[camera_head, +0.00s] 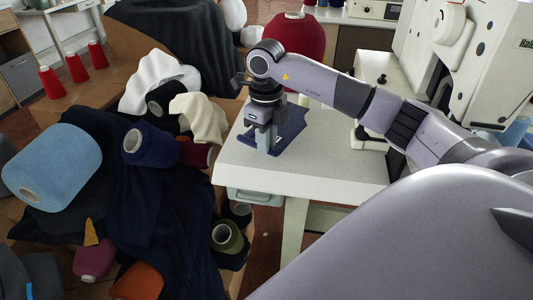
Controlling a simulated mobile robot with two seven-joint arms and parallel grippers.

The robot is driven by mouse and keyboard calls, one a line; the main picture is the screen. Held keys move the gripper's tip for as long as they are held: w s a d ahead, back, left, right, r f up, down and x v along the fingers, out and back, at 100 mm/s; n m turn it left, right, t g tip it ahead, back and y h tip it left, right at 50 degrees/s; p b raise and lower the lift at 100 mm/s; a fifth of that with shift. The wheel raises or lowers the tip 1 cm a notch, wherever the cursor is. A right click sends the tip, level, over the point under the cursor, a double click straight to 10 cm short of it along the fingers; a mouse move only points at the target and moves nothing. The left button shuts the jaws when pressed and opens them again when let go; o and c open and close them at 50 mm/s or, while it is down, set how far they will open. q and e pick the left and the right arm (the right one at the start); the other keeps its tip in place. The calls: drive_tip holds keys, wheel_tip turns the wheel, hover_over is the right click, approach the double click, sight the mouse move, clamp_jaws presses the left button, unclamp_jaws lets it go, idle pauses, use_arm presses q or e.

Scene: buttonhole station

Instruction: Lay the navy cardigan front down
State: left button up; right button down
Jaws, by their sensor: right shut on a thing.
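The navy cardigan (291,131) lies folded in a small dark blue piece on the near left part of the white table (330,172). My right gripper (268,148) points down over its left part, and its fingers are shut on the fabric close to the table top. The wrist hides some of the cloth, so I cannot tell which side of the cardigan faces down. My left gripper does not show.
A white sewing machine (480,60) stands on the table's right side. Left of the table is a heap of dark cloth with yarn cones, among them a light blue cone (55,165) and a navy cone (155,146). The table's front middle is clear.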

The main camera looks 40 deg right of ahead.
drive_tip(key=shift+f, duration=2.25)
drive_tip(key=c, duration=1.1)
unclamp_jaws()
drive_tip(key=shift+o, duration=0.2)
drive_tip(key=shift+r, duration=0.3)
wheel_tip(320, 180, up, 12)
drive_tip(key=shift+f, duration=0.15)
drive_tip(key=shift+a, duration=0.1)
